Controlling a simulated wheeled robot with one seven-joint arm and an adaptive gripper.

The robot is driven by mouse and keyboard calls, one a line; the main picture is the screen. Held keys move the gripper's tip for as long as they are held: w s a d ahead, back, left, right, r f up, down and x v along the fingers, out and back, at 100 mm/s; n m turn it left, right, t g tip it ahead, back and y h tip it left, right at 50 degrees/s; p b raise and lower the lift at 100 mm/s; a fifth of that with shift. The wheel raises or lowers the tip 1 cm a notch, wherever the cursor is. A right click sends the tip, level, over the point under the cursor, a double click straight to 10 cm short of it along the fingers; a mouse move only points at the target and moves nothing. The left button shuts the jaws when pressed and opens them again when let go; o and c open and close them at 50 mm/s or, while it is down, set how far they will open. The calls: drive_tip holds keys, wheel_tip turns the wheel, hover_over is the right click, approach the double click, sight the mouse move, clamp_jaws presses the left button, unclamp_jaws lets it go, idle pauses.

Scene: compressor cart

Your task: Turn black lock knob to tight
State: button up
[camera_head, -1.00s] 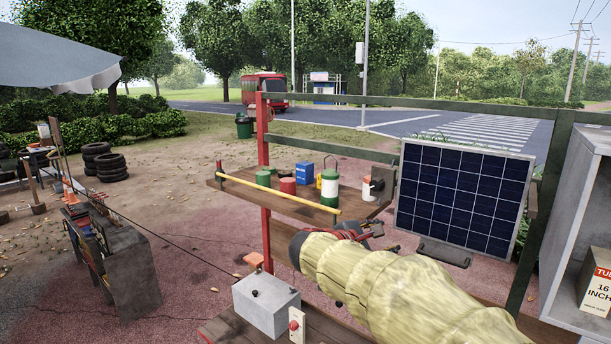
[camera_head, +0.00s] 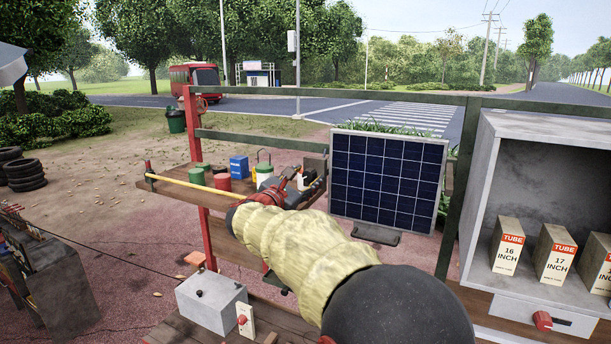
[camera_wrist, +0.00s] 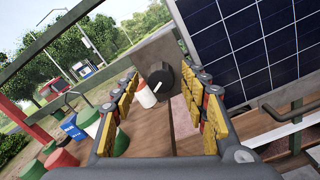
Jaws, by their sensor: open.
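In the wrist view, a round black lock knob (camera_wrist: 164,76) is mounted on a grey upright plate (camera_wrist: 150,52), ahead of my gripper (camera_wrist: 168,104). The yellow-padded fingers are spread apart with nothing held between them. The knob appears beyond the fingertips, roughly centred between them and apart from them. In the head view, my gripper (camera_head: 297,181) is over the right part of the wooden shelf, and the knob cannot be made out there.
Green, red and blue containers (camera_head: 239,167) stand on the wooden shelf (camera_head: 165,180), left of my gripper. A solar panel (camera_head: 387,180) is close on the right. A grey cabinet with tube boxes (camera_head: 508,246) is farther right. A grey box (camera_head: 211,301) sits on a lower board.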

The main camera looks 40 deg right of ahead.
drive_tip(key=shift+d, duration=0.25)
drive_tip(key=shift+c, duration=0.7)
clamp_jaws()
